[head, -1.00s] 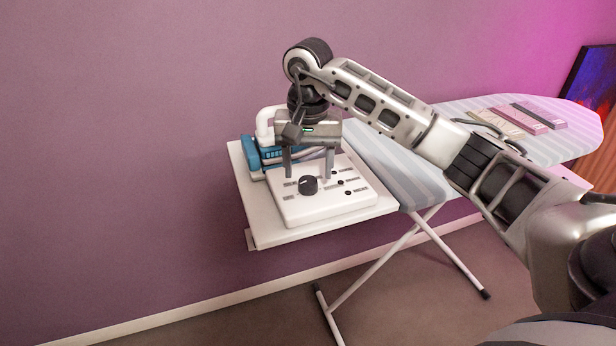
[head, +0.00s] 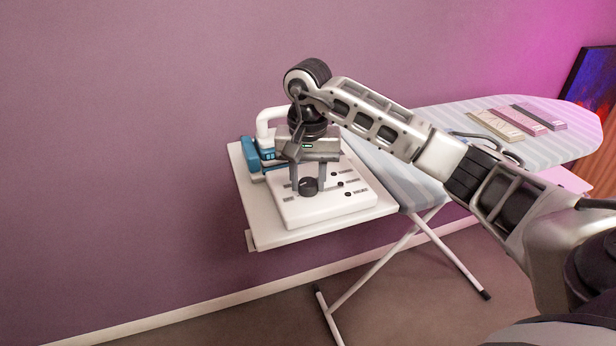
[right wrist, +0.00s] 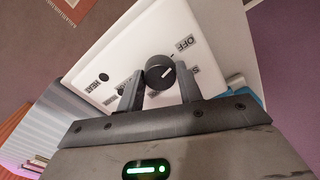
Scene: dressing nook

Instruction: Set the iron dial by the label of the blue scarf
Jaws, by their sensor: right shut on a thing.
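The black iron dial (head: 309,187) sits on a white control panel (head: 330,209) at the end of the ironing board. My right gripper (head: 308,186) points down with its fingers on either side of the dial, shut on it. In the right wrist view the dial (right wrist: 160,72) shows a pale pointer line, and the panel (right wrist: 128,45) carries labels such as "OFF"; the others are hard to read. My left gripper is not in view.
A blue and white iron (head: 250,153) stands behind the panel, partly hidden by my right gripper. The striped ironing board (head: 440,112) extends to the right on white legs. A purple wall closes the back; floor is open in front.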

